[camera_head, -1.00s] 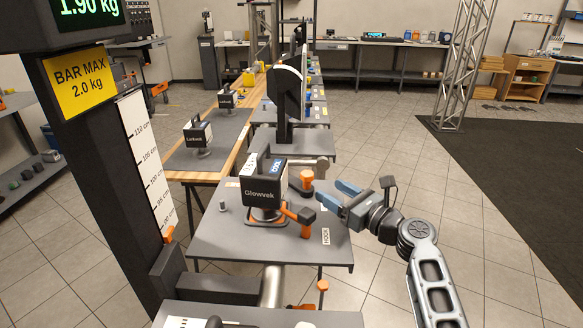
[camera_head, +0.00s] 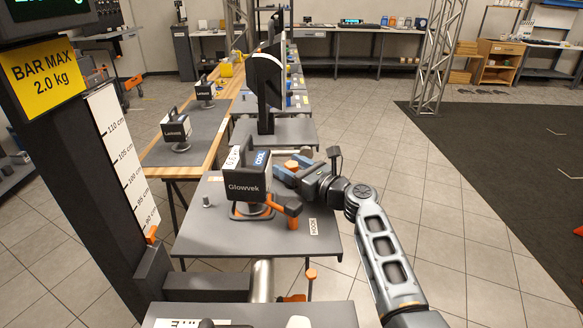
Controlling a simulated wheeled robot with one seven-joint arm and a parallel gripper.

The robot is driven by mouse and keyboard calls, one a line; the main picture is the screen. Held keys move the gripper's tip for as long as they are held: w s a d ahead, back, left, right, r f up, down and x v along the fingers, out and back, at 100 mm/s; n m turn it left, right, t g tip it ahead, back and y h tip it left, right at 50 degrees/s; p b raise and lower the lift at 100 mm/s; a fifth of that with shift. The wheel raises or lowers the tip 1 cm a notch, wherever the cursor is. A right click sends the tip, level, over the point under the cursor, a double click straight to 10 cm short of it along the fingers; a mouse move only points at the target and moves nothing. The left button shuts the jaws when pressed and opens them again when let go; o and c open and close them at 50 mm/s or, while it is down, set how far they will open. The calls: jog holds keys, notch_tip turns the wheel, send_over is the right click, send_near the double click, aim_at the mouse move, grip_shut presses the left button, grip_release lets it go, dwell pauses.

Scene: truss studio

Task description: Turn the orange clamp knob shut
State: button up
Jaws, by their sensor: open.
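An orange knob (camera_head: 291,165) shows between the two blue fingers of my gripper (camera_head: 294,168), at the far right side of the black Glowvek lamp (camera_head: 248,184). The fingers are open, one on each side of the knob; I cannot tell whether they touch it. The gripper hides most of this knob and its stem.
The grey board (camera_head: 210,235) bears a small peg (camera_head: 206,202) and a HOOK label (camera_head: 313,227). A dark post with a height scale (camera_head: 118,155) stands at left. A black monitor-like panel (camera_head: 268,75) stands behind the lamp. The tiled floor at right is free.

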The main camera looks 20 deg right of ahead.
jog(key=shift+c, duration=0.3)
grip_shut()
dwell(0.3)
